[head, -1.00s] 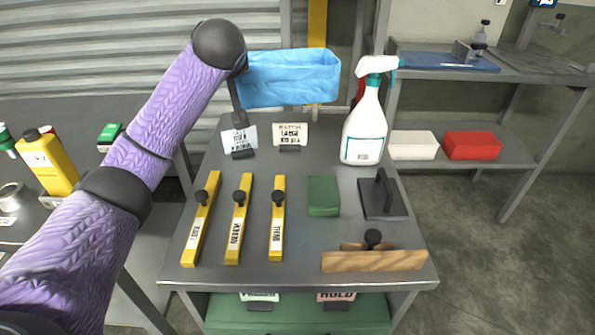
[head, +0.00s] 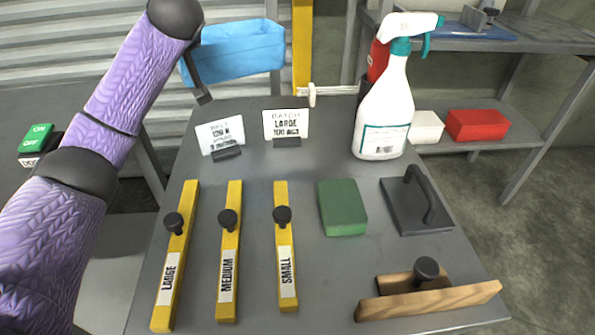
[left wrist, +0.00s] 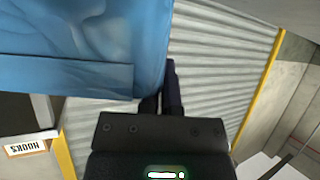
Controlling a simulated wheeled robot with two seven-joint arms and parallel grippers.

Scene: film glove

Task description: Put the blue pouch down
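The blue pouch (head: 240,52) is held up in the air beyond the far edge of the grey table, at the top of the head view. It also fills the upper left of the left wrist view (left wrist: 75,45). My left gripper (head: 195,72) is at the pouch's left end; in the left wrist view its dark fingers (left wrist: 162,92) are at the pouch's edge, one partly hidden by it. The gripper appears shut on the pouch. My right gripper is in neither view.
The grey table (head: 255,170) carries two label cards (head: 286,124), a spray bottle (head: 384,115), several yellow bars (head: 229,255), a green block (head: 342,207), a black handled plate (head: 415,205) and a wooden float (head: 430,300). A shelf at right holds white and red boxes (head: 477,125).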

